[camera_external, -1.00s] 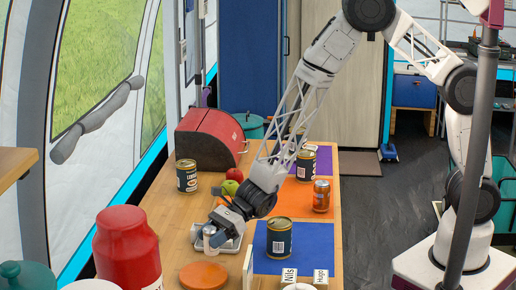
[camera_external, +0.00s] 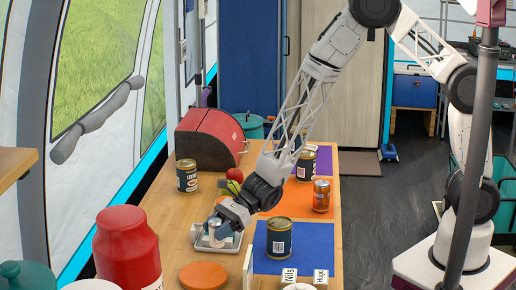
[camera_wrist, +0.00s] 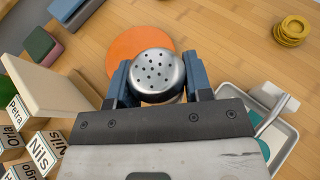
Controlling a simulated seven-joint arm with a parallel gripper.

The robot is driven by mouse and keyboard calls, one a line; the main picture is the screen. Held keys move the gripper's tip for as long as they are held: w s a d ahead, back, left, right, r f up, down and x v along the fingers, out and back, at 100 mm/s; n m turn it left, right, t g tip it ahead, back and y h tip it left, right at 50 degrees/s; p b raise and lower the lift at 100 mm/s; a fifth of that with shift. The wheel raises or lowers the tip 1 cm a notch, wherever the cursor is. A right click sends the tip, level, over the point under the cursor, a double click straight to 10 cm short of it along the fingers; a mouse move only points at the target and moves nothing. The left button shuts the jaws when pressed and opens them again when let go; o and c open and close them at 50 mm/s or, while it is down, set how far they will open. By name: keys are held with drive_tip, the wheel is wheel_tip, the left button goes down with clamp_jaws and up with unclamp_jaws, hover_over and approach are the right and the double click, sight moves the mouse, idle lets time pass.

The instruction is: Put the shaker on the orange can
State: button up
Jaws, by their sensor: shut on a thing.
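The shaker (camera_wrist: 157,72) has a silver domed lid with holes. My gripper (camera_wrist: 158,85) is shut on it, one blue-grey finger on each side. In the external view the shaker (camera_external: 215,228) shows small at my gripper (camera_external: 222,221), over the metal tray (camera_external: 199,243). I cannot tell whether it still touches the tray. The orange can (camera_external: 321,196) stands upright on the orange mat at the table's right side, beyond and to the right of my gripper. It is not in the wrist view.
A dark food can (camera_external: 279,240) stands on the blue mat (camera_external: 312,243), between my gripper and the table's right edge. More dark cans (camera_external: 187,177) (camera_external: 306,166) stand farther back. An orange disc (camera_external: 203,275) and name blocks (camera_external: 289,276) lie at the front.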

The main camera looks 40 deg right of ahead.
drive_tip(key=w+d+r+m+t+h, duration=0.1)
drive_tip(key=d+r+m+t, duration=0.2)
drive_tip(key=d, duration=1.1)
drive_tip(key=w+d+r+m+t, duration=0.15)
drive_tip(key=d+r, duration=0.45)
drive_tip(key=d, duration=0.8)
drive_tip(key=s+d+m+t+h, duration=0.1)
drive_tip(key=s+d+m+t, duration=0.1)
drive_tip(key=s+d, duration=0.5)
drive_tip(key=s+d+m+t+h, duration=0.2)
drive_tip(key=s+d, duration=0.4)
drive_tip(key=d, duration=0.8)
drive_tip(key=shift+s+d+r+t, duration=0.3)
drive_tip(key=shift+s+d+t, duration=0.05)
drive_tip(key=shift+t, duration=0.2)
drive_tip(key=shift+w+m, duration=0.2)
drive_tip(key=shift+m, duration=0.05)
drive_tip(key=w+a, duration=0.1)
drive_tip(key=w, duration=0.3)
drive_tip(key=w+a+f, duration=0.1)
drive_tip(key=w, duration=0.4)
drive_tip(key=w+a, duration=0.2)
drive_tip(key=w, duration=0.3)
drive_tip(key=shift+w+a+f, duration=0.1)
drive_tip(key=shift+f, duration=0.1)
